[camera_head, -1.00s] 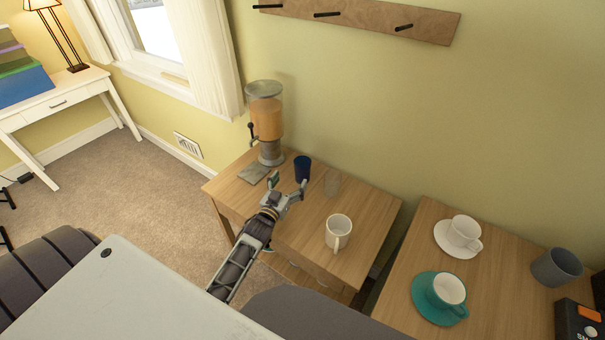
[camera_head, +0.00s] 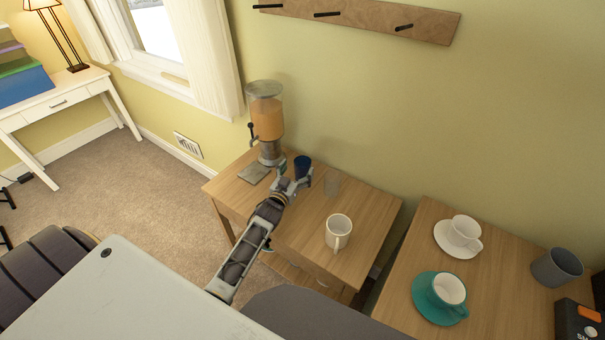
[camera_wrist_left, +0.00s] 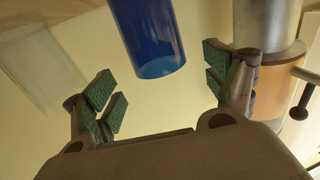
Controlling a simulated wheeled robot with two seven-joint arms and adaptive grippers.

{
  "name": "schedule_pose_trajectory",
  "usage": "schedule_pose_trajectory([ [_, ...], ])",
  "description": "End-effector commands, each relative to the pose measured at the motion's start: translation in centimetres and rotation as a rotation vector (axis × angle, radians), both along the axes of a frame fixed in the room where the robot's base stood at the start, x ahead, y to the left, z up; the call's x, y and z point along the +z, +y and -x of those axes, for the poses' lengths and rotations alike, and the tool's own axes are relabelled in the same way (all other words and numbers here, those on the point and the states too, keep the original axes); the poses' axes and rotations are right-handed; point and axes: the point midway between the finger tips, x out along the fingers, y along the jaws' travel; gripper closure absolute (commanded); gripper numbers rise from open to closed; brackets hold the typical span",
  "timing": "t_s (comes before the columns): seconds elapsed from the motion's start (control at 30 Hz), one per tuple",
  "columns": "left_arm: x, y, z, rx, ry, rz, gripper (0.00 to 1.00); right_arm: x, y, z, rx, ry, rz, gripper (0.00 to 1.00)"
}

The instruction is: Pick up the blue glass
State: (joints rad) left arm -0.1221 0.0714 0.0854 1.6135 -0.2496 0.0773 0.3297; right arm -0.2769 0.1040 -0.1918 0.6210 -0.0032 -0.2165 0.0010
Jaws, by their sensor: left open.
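The blue glass (camera_head: 303,166) stands on the wooden side table (camera_head: 290,229), just in front of the wall. My left gripper (camera_head: 296,180) is open at the near side of the glass, and its fingers partly cover the glass's lower part in the head view. In the left wrist view the blue glass (camera_wrist_left: 147,38) shows between the two open fingers, toward the far side of the gap. It looks apart from the green finger pads (camera_wrist_left: 165,88). My right gripper is not in view.
A drink dispenser (camera_head: 266,118) stands left of the glass, close to the left gripper. A clear glass (camera_head: 332,184) stands right of it. A white mug (camera_head: 339,231) is nearer me. Another table (camera_head: 392,258) holds cups on saucers.

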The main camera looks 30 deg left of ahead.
Motion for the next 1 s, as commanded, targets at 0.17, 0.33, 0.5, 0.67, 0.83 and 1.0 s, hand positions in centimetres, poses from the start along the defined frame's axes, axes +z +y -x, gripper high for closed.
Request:
schedule_pose_trajectory([
  [0.17,0.0,0.0,0.0,0.000,0.000,0.000,0.15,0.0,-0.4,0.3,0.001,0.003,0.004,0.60],
  [0.33,0.0,0.0,-0.1,0.000,0.000,0.000,0.15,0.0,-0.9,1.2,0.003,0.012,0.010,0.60],
  [0.5,0.0,0.0,-0.8,0.000,-0.001,0.000,0.15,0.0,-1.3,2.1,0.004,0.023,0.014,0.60],
  [0.67,-0.1,0.1,-2.0,0.000,0.000,0.001,0.15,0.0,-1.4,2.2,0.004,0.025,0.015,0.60],
  [0.83,-0.3,0.2,-3.3,0.000,0.000,0.000,0.15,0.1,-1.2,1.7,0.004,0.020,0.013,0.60],
  [1.0,-0.2,0.2,-4.5,0.000,-0.001,0.001,0.15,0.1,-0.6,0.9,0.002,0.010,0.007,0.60],
])
